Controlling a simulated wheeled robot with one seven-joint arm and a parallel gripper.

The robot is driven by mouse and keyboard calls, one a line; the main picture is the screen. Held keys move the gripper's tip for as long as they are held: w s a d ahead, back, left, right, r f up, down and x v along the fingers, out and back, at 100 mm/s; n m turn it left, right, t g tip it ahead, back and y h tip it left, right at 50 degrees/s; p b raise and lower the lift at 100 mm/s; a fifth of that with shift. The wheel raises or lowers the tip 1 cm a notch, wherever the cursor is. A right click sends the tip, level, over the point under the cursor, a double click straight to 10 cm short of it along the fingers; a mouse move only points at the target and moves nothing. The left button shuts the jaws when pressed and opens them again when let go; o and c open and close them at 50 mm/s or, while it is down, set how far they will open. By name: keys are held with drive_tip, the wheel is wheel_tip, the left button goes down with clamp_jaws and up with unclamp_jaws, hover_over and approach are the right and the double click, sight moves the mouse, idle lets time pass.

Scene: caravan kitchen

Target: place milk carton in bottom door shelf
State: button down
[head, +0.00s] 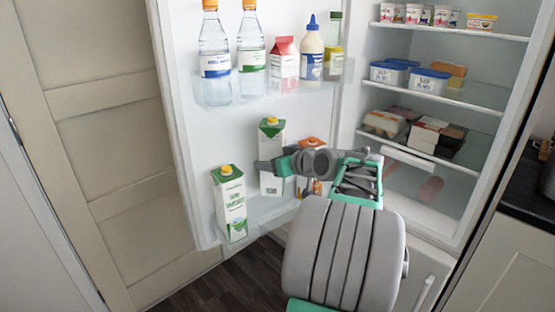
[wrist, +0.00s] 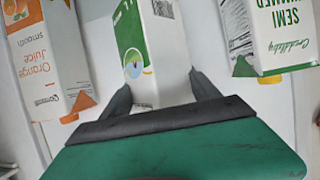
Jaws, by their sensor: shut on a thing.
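A white and green milk carton (head: 271,181) with a yellow cap stands upright at the bottom door shelf (head: 264,219) of the open fridge door. My gripper (head: 277,167) is shut on this carton from the right. In the wrist view my gripper (wrist: 163,88) has a dark finger on each side of the carton (wrist: 150,45). The carton's base is partly hidden, and I cannot tell whether it touches the shelf floor.
A green semi-skimmed carton (head: 231,205) stands to the left on the shelf. An orange juice carton (head: 311,145) stands to the right, mostly behind my arm. Bottles (head: 251,55) and a red-topped carton (head: 285,64) fill the door shelf above.

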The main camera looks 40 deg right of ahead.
sight(281, 190)
wheel_tip(281, 190, down, 10)
drive_tip(key=shift+r+b, duration=0.15)
drive_tip(key=shift+b, duration=0.55)
drive_tip(key=shift+c, duration=0.9)
unclamp_jaws()
drive_tip(key=shift+f, duration=0.35)
drive_tip(key=shift+r, duration=0.1)
drive_tip(key=shift+s+r, duration=0.2)
drive_tip(key=shift+s, duration=0.05)
drive_tip(key=v, duration=1.1)
drive_tip(key=shift+s+p, duration=0.25)
drive_tip(key=shift+p, duration=0.15)
